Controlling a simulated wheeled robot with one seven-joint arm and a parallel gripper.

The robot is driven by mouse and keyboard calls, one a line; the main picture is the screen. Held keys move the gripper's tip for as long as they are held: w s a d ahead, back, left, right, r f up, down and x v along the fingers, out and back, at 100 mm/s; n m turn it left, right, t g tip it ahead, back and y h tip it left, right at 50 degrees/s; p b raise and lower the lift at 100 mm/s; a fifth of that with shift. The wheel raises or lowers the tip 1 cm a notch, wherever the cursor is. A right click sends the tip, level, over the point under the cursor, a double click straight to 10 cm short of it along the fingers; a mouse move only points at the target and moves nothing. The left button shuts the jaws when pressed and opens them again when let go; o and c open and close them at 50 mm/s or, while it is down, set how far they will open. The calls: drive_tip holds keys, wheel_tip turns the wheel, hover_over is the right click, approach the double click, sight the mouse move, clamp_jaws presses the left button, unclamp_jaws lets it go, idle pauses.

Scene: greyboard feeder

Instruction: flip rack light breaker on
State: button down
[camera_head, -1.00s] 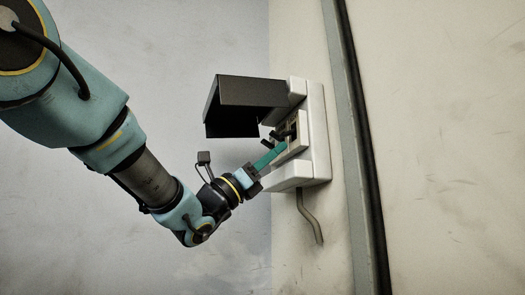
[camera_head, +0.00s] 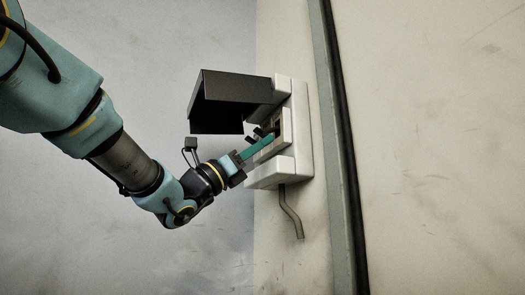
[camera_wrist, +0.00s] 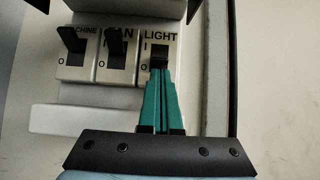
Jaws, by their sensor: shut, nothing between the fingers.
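The breaker box (camera_head: 300,135) is on the wall with its dark cover (camera_head: 235,88) swung open. In the wrist view, the LIGHT breaker's black lever (camera_wrist: 159,60) sits low in its slot, near the O mark and lower than the other two levers. My gripper (camera_wrist: 160,74) is shut and empty, its green fingertips at the lower edge of the LIGHT lever. They look touching or nearly so. In the head view, my gripper (camera_head: 272,137) reaches into the box from the lower left, and its tips are hard to make out against the breakers.
The FAN breaker lever (camera_wrist: 118,45) and MACHINE breaker lever (camera_wrist: 72,38) stand close to the left of LIGHT in the wrist view. The open cover overhangs the breakers. A bent conduit (camera_head: 291,212) hangs below the box. A dark vertical strip (camera_head: 345,150) runs down the wall to the right.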

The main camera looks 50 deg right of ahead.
drive_tip(key=shift+w+a+r+t+y+b, duration=0.1)
drive_tip(key=shift+a+r+t+y+b, duration=0.3)
drive_tip(key=shift+b, duration=1.2)
drive_tip(key=shift+w+a+y+b, duration=0.1)
drive_tip(key=shift+y+b, duration=0.6)
drive_tip(key=shift+b, duration=1.25)
drive_tip(key=shift+w+a+r+b, duration=0.1)
drive_tip(key=shift+a+r+b, duration=0.25)
drive_tip(key=shift+b, duration=0.55)
drive_tip(key=shift+r, duration=0.8)
drive_tip(key=shift+w+a+b, duration=0.1)
drive_tip(key=shift+b, duration=0.2)
